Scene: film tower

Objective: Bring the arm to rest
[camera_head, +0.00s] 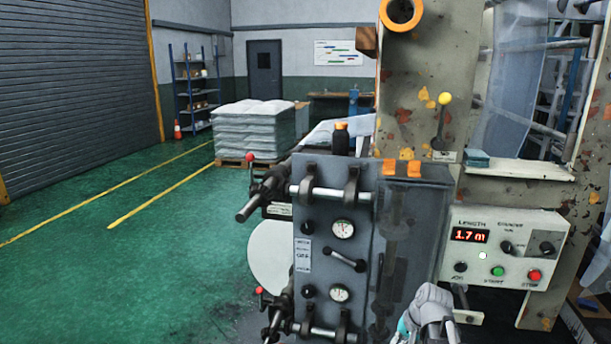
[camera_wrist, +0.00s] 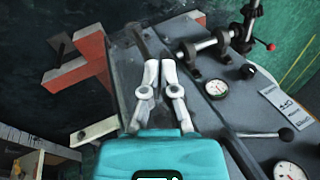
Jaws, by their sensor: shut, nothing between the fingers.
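My gripper (camera_wrist: 160,68) is shut with nothing between its fingers. In the wrist view its two light grey fingers lie together over the grey machine cabinet (camera_wrist: 120,62). In the head view my gripper (camera_head: 432,294) is low, right of centre, in front of the gap between the gauge panel (camera_head: 325,215) and the white control box (camera_head: 510,235). I cannot tell how far it is from the machine surfaces.
The gauge panel carries round dials, a black lever and protruding bars with red-tipped handles (camera_head: 262,178). The control box shows "1.7 m" above its buttons. A wrapped pallet stack (camera_head: 252,130) stands behind at left. The green floor (camera_head: 130,255) at left is clear.

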